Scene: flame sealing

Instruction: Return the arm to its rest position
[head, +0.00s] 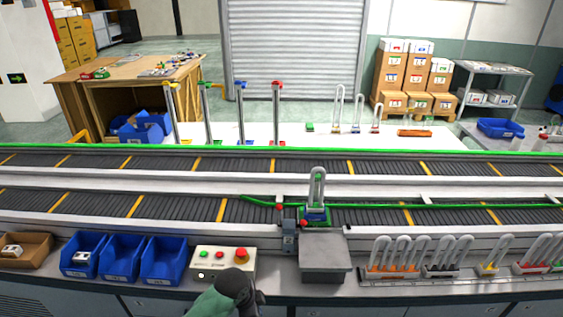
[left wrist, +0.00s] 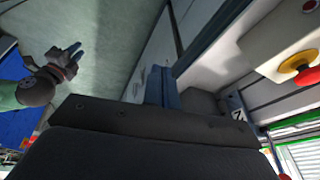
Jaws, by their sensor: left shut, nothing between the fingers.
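My left gripper is seen in the left wrist view (left wrist: 155,88), with its fingers shut and nothing between them. In the head view my left arm comes in at the bottom centre, its dark wrist just in front of the button box (head: 212,262); the fingers are hidden there. The box's red button on a yellow collar (left wrist: 300,62) is at the right of the left wrist view, apart from the fingers. My right gripper (left wrist: 72,58) hangs at the upper left of that view; its opening is unclear. It is not in the head view.
Blue bins (head: 122,260) stand left of the box, and a grey block (head: 324,262) stands to its right. A rack (head: 440,278) with several looped tubes is further right. A conveyor (head: 170,207) runs behind, carrying a green fixture (head: 314,215) with a glass tube.

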